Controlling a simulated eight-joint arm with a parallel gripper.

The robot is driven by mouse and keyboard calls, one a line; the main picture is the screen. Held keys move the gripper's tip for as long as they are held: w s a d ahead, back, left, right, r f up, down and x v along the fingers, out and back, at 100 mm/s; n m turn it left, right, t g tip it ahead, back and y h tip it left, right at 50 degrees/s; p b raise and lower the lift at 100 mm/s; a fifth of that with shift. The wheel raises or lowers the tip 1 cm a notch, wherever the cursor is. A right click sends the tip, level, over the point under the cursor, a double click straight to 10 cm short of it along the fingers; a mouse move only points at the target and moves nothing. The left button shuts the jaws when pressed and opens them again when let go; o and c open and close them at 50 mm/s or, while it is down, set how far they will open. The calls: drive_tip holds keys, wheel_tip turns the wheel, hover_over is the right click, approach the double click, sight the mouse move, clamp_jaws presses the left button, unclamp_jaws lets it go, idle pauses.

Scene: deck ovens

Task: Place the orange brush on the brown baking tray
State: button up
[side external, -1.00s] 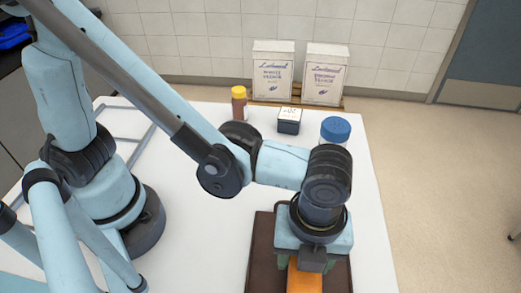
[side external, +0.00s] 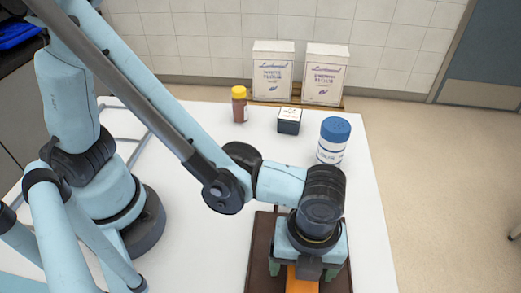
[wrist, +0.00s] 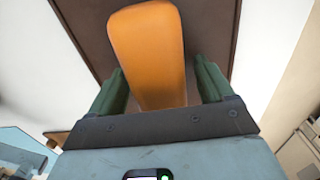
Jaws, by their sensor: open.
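The orange brush (wrist: 150,50) lies over the brown baking tray (wrist: 85,30) in the wrist view; only part of it shows. In the side view the orange brush (side external: 301,284) sticks out below my gripper (side external: 303,270), above the brown baking tray (side external: 262,240). My gripper (wrist: 160,78) is open, with one green finger on each side of the brush.
A blue-capped jar (side external: 333,142) stands behind my wrist on the white table (side external: 200,245). The table left of the tray is clear.

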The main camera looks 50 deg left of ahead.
wheel_tip(320, 180, up, 12)
drive_tip(key=shift+w+a+r, duration=0.1)
drive_tip(key=shift+r, duration=0.05)
drive_tip(key=w+a+n+t, duration=0.3)
drive_tip(key=w+a+n, duration=0.1)
drive_tip(key=a+n, duration=0.9)
drive_tip(key=w+a+n+t, duration=0.4)
drive_tip(key=a+n, duration=1)
drive_tip(key=shift+a, duration=0.35)
